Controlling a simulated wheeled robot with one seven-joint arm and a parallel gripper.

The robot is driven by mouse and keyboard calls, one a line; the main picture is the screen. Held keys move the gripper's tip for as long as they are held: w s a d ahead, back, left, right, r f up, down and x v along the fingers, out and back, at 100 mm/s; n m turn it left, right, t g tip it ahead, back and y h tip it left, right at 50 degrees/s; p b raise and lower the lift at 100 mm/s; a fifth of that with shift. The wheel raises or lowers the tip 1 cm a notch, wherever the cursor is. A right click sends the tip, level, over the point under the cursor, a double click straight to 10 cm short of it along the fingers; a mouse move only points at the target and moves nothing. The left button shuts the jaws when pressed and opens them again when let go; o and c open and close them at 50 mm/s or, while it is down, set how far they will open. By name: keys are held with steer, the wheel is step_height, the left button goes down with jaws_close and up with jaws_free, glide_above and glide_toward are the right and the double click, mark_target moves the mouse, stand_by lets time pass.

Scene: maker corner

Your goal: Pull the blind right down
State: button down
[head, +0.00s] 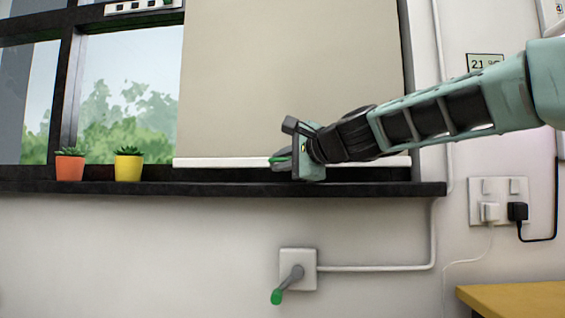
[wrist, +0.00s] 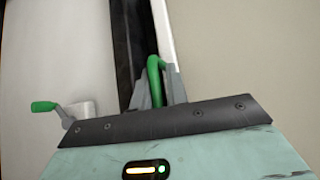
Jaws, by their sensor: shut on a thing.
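The beige blind (head: 290,80) covers the right part of the window, and its white bottom bar (head: 222,162) hangs just above the dark sill (head: 240,188), with a narrow dark strip between them. My gripper (head: 284,160) is at the bar's middle. In the wrist view my gripper (wrist: 160,88) is shut on a green pull handle (wrist: 154,70) at the bar's edge. The blind (wrist: 240,50) and its white bar (wrist: 164,30) show there too. My gripper hides part of the bar and most of the handle in the head view.
An orange pot (head: 70,167) and a yellow pot (head: 128,167) with plants stand on the sill, left of the blind. A wall crank with a green knob (head: 277,297) is below the sill. Sockets with plugs (head: 500,205) and a yellow tabletop (head: 515,300) are at right.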

steer(key=shift+f, duration=0.7)
steer(key=c, duration=1.5)
jaws_free()
steer(key=shift+r, duration=0.1)
steer(key=b+v, duration=0.2)
steer(key=v, duration=1.5)
steer(key=shift+s+d+r+b, duration=0.1)
steer(key=shift+s+d+b, duration=0.1)
steer(key=shift+b, duration=0.15)
steer(key=shift+a, duration=0.1)
